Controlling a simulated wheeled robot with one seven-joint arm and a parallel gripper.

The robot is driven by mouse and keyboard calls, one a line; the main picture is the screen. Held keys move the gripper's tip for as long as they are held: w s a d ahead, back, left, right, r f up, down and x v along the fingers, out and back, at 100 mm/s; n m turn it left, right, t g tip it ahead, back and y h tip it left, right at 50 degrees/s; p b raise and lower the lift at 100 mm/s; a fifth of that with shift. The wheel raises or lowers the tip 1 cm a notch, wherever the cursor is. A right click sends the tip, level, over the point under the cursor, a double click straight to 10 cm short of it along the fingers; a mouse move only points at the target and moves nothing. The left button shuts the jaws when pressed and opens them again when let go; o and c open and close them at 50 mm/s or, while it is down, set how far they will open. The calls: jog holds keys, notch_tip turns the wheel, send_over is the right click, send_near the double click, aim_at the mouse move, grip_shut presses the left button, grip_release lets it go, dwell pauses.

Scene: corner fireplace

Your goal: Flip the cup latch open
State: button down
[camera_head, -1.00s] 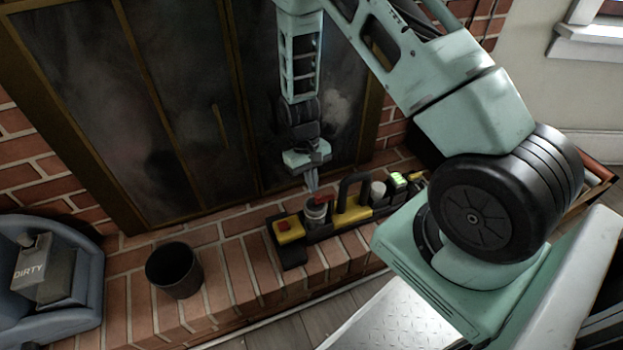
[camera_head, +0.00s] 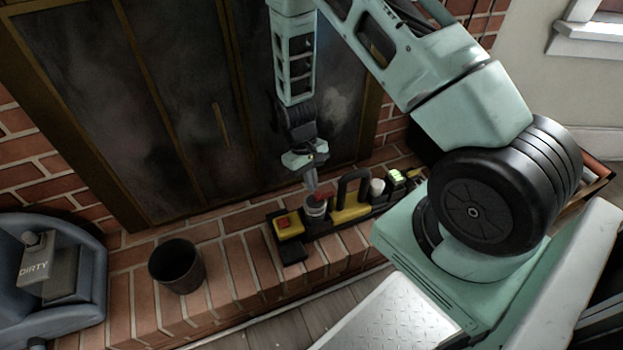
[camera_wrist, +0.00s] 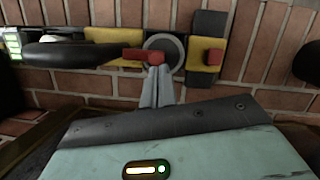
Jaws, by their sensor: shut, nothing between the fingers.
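The cup (camera_head: 315,209) is a small grey-white cylinder standing in a black and yellow holder on the brick hearth. A red latch (camera_head: 320,196) lies at the cup's top. In the wrist view the red latch (camera_wrist: 144,54) lies across the near left part of the cup's round grey rim (camera_wrist: 178,47). My gripper (camera_head: 312,194) is shut and empty, pointing down at the cup's top. In the wrist view its fingertips (camera_wrist: 158,68) are right beside the latch's right end; I cannot tell whether they touch it.
The yellow holder has a red button (camera_head: 283,222) at left and a black arched handle (camera_head: 346,185) right of the cup. A black bin (camera_head: 177,266) and a blue-grey container marked DIRTY (camera_head: 45,270) are at left. Dark fireplace doors (camera_head: 190,120) rise behind.

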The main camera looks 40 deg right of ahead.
aim_at(329, 193)
jog(key=shift+s+a+n, duration=0.1)
jog(key=shift+n, duration=0.2)
jog(key=n+p, duration=0.1)
jog(key=s+n+h+p, duration=0.1)
jog(key=p, duration=0.1)
jog(key=shift+s+a+r+n, duration=0.1)
jog(key=shift+a+r+n, duration=0.1)
jog(key=shift+a+n, duration=0.2)
jog(key=n+p, duration=0.1)
jog(key=s+n+p, duration=0.1)
jog(key=n, duration=0.1)
jog(key=s+n+h+p, duration=0.1)
jog(key=shift+a+n+t, duration=0.15)
jog(key=shift+n+t, duration=0.15)
jog(key=shift+t, duration=0.1)
jog(key=s+n+p, duration=0.1)
jog(key=n, duration=0.1)
jog(key=s+d+n+t+p, duration=0.1)
jog(key=n, duration=0.2)
jog(key=s+n+h+p, duration=0.1)
jog(key=n, duration=0.1)
jog(key=shift+s+d+f+n+t+p, duration=0.15)
jog(key=shift+s+f+n+t+p, duration=0.1)
jog(key=shift+n+t+p, duration=0.15)
jog(key=shift+w, duration=0.1)
jog(key=shift+w+d, duration=0.5)
jog(key=shift+d, duration=0.05)
